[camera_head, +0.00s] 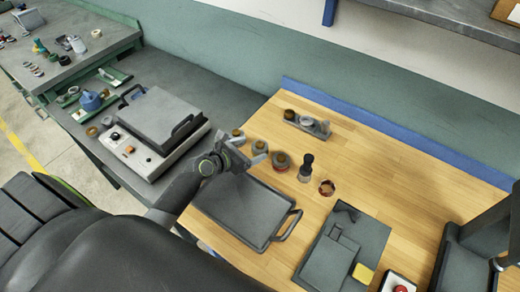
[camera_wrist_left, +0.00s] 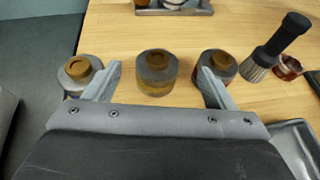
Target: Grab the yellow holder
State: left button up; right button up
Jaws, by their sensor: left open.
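A small yellow block (camera_head: 362,273), the one plainly yellow thing, sits at the lower right edge of a dark grey fixture (camera_head: 372,236) on the wooden table; I cannot tell if it is the holder. Three round jars with amber-brown tops stand in a row: left (camera_wrist_left: 78,70), middle (camera_wrist_left: 156,70) and right (camera_wrist_left: 222,66). My left gripper (camera_head: 247,152) is open and empty beside this row. In the left wrist view the gripper (camera_wrist_left: 160,84) has the middle jar beyond and between its fingertips, apparently apart from them. The right finger partly covers the right jar.
A dark tray with handles (camera_head: 243,208) lies below my left gripper. A black-handled brush (camera_head: 306,168) and a small reddish dish (camera_head: 326,187) stand right of the jars. A metal rack (camera_head: 307,122) is behind. A grey press-like device (camera_head: 158,125) is at left. The table's back right is clear.

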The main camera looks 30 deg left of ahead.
aim_at(259, 144)
pick_arm(q)
jog(key=shift+x, duration=2.9)
jog(key=shift+a, duration=0.2)
jog(key=c, duration=1.5)
jog(key=shift+w+r, duration=0.1)
jog(key=shift+r, duration=0.1)
jog(key=shift+c, duration=0.3)
